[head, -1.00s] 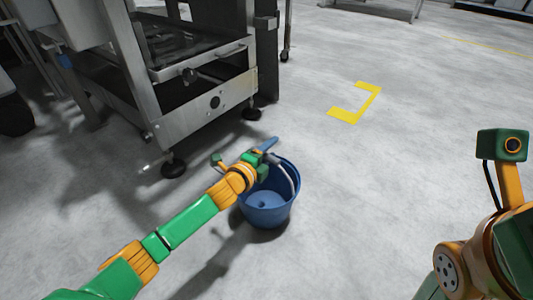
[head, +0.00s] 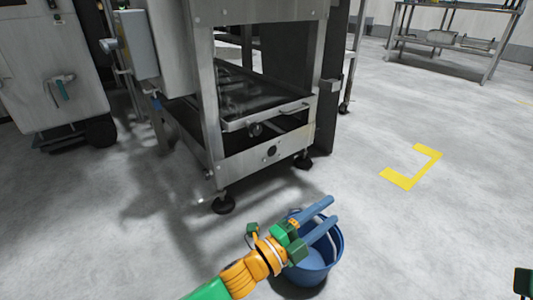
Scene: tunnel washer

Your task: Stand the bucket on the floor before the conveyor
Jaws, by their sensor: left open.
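The blue bucket (head: 321,268) stands upright on the grey floor, in front of the metal machine frame that looks like the conveyor (head: 235,161). My left gripper (head: 325,211) reaches in from the lower left and is open. Its two blue fingers are spread apart over the bucket's top and hide part of the rim and inside. I cannot tell whether a finger touches the bucket.
Metal feet (head: 222,205) of the frame stand close behind the bucket. A yellow floor marking (head: 413,170) lies to the right on clear floor. A metal table (head: 455,40) stands at the back right, and a grey cabinet (head: 50,70) at the left.

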